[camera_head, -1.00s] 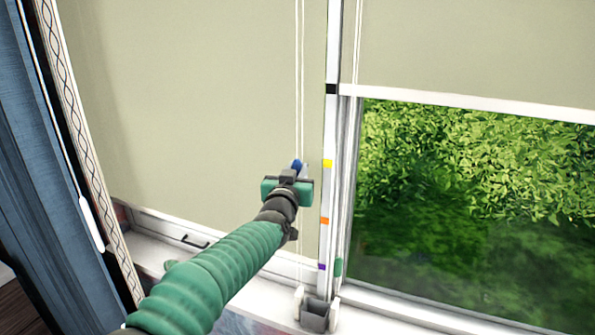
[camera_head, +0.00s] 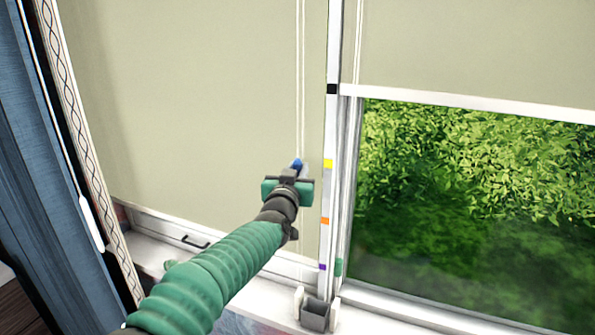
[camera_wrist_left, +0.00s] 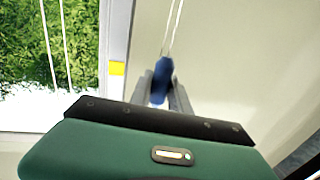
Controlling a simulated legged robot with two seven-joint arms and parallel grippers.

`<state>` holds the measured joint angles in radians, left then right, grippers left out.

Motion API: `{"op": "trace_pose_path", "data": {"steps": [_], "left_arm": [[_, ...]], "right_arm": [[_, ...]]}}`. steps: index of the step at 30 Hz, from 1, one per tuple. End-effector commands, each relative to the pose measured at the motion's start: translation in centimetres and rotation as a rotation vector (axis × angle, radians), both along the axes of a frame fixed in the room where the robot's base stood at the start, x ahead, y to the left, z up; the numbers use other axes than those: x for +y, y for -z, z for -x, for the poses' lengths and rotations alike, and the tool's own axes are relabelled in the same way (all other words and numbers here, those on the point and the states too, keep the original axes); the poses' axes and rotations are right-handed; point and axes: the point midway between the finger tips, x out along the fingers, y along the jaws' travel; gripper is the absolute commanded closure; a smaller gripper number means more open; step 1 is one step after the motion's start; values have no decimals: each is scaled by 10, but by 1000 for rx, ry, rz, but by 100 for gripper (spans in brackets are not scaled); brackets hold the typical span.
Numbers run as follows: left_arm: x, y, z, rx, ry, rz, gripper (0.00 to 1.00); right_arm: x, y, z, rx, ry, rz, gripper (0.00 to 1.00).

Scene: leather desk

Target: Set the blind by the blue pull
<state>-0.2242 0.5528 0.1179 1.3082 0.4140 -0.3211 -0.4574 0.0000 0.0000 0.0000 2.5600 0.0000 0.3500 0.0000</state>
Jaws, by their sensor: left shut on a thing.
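The blue pull (camera_head: 296,164) hangs on a pair of white cords in front of the left blind (camera_head: 200,110). My left gripper (camera_head: 299,170) is shut on the pull, level with the yellow mark (camera_head: 328,163) on the white window post. In the left wrist view the pull (camera_wrist_left: 161,80) stands between the two grey fingers (camera_wrist_left: 160,92), with the cords rising from its top. The left blind is down close to the sill. The right blind (camera_head: 480,45) is partly raised, with its bottom bar above green foliage. My right gripper is not in view.
The post also carries a black mark (camera_head: 331,89), an orange mark (camera_head: 324,220) and a purple mark (camera_head: 322,267). A grey bracket (camera_head: 315,315) stands at the post's foot. A blue curtain (camera_head: 35,170) hangs at the left edge.

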Motion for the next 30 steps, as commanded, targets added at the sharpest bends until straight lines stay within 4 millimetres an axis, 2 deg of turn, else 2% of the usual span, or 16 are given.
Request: {"op": "trace_pose_path", "data": {"steps": [4, 8, 14, 18, 24, 30], "left_arm": [[0, 8, 0, -1, 0, 0, 100], [0, 29, 0, 1, 0, -1, 100], [0, 86, 0, 3, -1, -2, 100], [0, 134, 0, 5, 0, -3, 100], [0, 197, 0, 6, 0, -2, 100], [0, 243, 0, 5, 0, -2, 100]], "right_arm": [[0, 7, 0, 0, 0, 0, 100], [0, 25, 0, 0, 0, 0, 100], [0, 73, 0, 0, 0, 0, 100], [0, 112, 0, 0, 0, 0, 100], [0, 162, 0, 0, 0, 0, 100], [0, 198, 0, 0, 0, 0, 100]]}}
